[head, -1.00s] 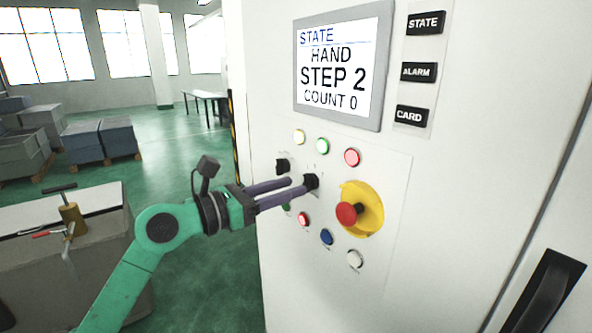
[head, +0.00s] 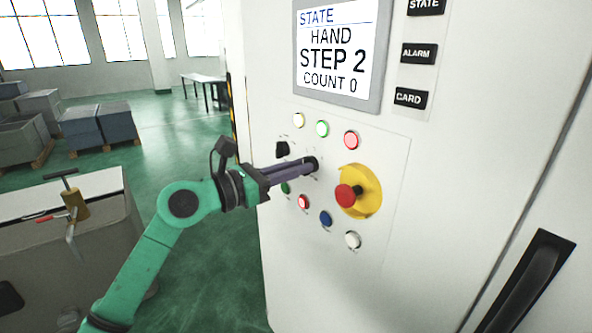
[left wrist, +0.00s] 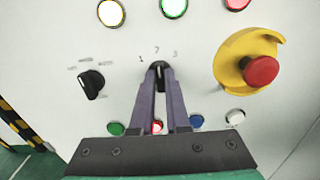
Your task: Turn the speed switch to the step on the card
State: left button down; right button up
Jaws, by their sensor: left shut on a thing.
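The speed switch (left wrist: 158,69) is a black rotary knob on the white panel, with marks 1, 2 and 3 above it in the left wrist view. Its pointer looks about upright, towards the middle mark. My left gripper (head: 312,165) is shut on this knob, its two purple fingers (left wrist: 162,85) at either side of it and hiding part of it. The screen (head: 338,55) reads STATE, HAND, STEP 2, COUNT 0. A black CARD key (head: 411,98) is beside the screen; no card text shows. My right gripper is not in view.
A second black knob (left wrist: 91,84) is left of the switch. A red stop button (head: 347,195) on a yellow base is close on the right. Lit lamps (head: 322,128) are above and coloured buttons (head: 326,218) below.

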pick_arm(q)
jog(key=m+b, duration=0.8)
jog(key=b, duration=0.1)
jog(key=shift+s+m, duration=0.1)
jog(key=shift+m, duration=0.2)
jog(key=shift+b, duration=0.3)
jog(key=c, duration=0.9)
grip_release()
